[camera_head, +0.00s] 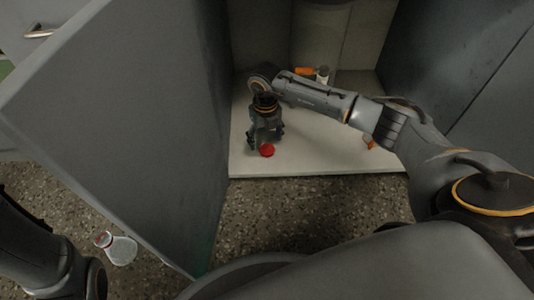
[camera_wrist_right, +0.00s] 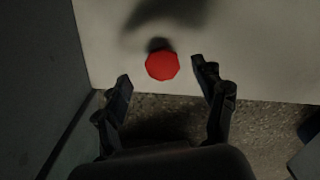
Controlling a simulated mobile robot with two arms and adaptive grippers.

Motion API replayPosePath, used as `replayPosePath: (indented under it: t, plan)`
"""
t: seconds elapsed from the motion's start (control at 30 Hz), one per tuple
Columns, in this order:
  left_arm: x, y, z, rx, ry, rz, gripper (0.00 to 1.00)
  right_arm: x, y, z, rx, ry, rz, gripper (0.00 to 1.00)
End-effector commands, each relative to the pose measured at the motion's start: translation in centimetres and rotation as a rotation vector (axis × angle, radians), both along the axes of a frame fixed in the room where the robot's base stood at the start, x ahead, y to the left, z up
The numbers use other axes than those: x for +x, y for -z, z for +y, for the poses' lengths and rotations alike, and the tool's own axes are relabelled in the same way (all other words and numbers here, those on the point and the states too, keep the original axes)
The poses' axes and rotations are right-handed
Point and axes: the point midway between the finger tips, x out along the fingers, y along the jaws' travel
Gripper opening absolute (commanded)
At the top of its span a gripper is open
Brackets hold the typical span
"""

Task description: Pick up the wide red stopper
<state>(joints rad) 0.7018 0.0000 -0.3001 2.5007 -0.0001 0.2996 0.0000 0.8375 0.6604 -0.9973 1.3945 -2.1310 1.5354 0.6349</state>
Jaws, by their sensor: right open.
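The wide red stopper (camera_head: 267,150) sits on the pale cabinet floor near its front edge. In the right wrist view the stopper (camera_wrist_right: 162,65) looks like a flat red octagon, a little beyond the fingertips and sideways between their lines. My right gripper (camera_head: 265,143) is open and points down just above and behind the stopper in the head view. In the wrist view the right gripper's fingers (camera_wrist_right: 160,72) stand apart with nothing between them. Of my left arm, only part shows at the lower left of the head view; its gripper fingers are not visible.
The open grey cabinet door (camera_head: 130,120) stands close on the left. Orange items (camera_head: 304,71) and a small white-topped bottle (camera_head: 322,75) lie or stand deeper inside. Another orange item (camera_head: 369,143) is under my right arm. A clear flask (camera_head: 120,248) is on the speckled floor.

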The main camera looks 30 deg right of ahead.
Motion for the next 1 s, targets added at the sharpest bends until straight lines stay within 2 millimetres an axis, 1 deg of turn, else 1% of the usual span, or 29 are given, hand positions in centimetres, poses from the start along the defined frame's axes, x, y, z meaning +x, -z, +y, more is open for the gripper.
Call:
replayPosePath:
  t: [0.03,0.1,0.2,0.3,0.5,0.57,0.6,0.73,0.77,1.0]
  plan:
    - [0.0,1.5,0.0,0.0,0.0,0.0,1.0,-0.1,1.4,-0.1,0.0,0.0,0.001,0.7]
    - [0.0,2.5,0.0,0.0,0.0,0.001,1.0,-0.1,2.3,-0.2,0.0,0.0,0.0,0.7]
    - [0.0,3.5,0.0,0.0,0.0,0.0,1.0,-0.1,3.6,-0.2,0.0,0.0,0.0,0.7]
    - [0.0,3.7,0.0,0.0,0.0,0.001,1.0,-0.1,3.8,-0.2,0.001,0.0,-0.001,0.7]
    - [0.0,3.5,0.0,0.0,0.001,0.0,1.0,-0.1,3.6,-0.2,0.001,0.0,0.0,0.7]
    - [0.0,3.5,0.0,0.0,0.001,0.0,1.0,-0.1,3.6,-0.2,0.001,0.0,0.0,0.58]
    - [0.0,3.5,0.0,0.0,0.001,0.0,1.0,-0.1,3.6,-0.2,0.001,0.0,0.0,0.5]
    - [0.0,3.5,0.0,0.001,0.001,0.001,1.0,-0.1,3.6,-0.2,0.001,0.0,0.0,0.23]
    - [0.0,3.5,0.0,0.001,0.001,0.001,1.0,-0.1,3.6,-0.2,0.001,0.0,0.0,0.21]
    - [0.0,3.5,0.0,0.001,0.001,0.001,1.0,-0.1,3.6,-0.2,0.001,0.0,0.0,0.21]
